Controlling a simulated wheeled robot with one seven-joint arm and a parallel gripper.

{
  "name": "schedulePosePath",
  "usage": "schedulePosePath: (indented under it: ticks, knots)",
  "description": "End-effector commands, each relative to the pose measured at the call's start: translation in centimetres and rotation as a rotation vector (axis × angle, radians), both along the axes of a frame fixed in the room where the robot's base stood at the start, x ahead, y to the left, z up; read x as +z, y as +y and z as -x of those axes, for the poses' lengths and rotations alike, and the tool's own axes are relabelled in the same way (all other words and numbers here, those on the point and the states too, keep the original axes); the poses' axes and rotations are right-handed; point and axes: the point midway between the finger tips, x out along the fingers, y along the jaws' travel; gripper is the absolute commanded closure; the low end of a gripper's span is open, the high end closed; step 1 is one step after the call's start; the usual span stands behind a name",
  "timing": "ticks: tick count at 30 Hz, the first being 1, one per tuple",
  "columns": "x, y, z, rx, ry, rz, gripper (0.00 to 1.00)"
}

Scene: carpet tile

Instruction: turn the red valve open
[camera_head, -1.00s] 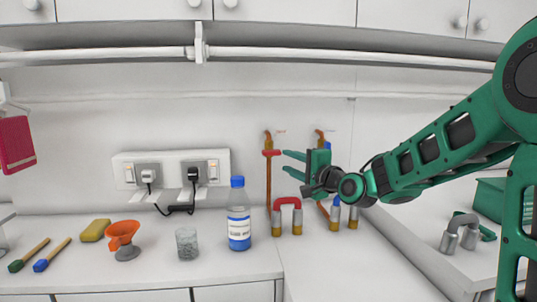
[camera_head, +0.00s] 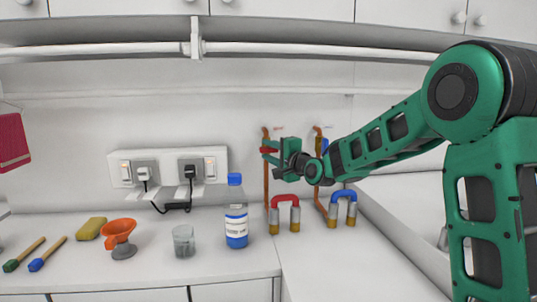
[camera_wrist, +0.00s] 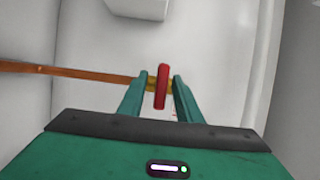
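The red valve handle (camera_head: 267,150) sits on a vertical copper pipe (camera_head: 266,185) at the back wall. In the wrist view the red handle (camera_wrist: 162,86) stands upright between my gripper's two green fingers, in front of a brass fitting (camera_wrist: 151,85). My gripper (camera_wrist: 160,88) is open, with a finger on each side of the handle. A narrow gap shows on both sides, wider on the left. In the head view my gripper (camera_head: 268,151) reaches the valve from the right.
A second copper pipe (camera_head: 318,190) with a blue valve handle (camera_head: 325,145) stands just right, partly behind my arm. Red (camera_head: 285,201) and blue (camera_head: 344,195) U-shaped fittings stand below on the counter.

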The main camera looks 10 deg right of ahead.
Motion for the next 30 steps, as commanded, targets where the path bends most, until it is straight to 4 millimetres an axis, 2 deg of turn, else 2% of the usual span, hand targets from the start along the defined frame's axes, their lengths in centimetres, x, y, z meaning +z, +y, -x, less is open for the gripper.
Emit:
schedulePosePath:
  ticks: [7,8,11,12,23,30]
  knots:
    - [0.03,0.06,-0.06,0.0,0.0,0.0,0.69]
    - [0.03,0.06,-0.06,0.0,0.0,0.0,0.74]
    - [0.02,0.06,-0.05,0.001,0.0,0.0,0.97]
    - [0.01,0.06,-0.05,0.001,0.0,0.0,1.0]
    - [-0.1,0.1,-0.03,0.001,0.002,0.034,1.0]
    - [-0.13,0.11,0.0,0.001,0.003,0.163,1.0]
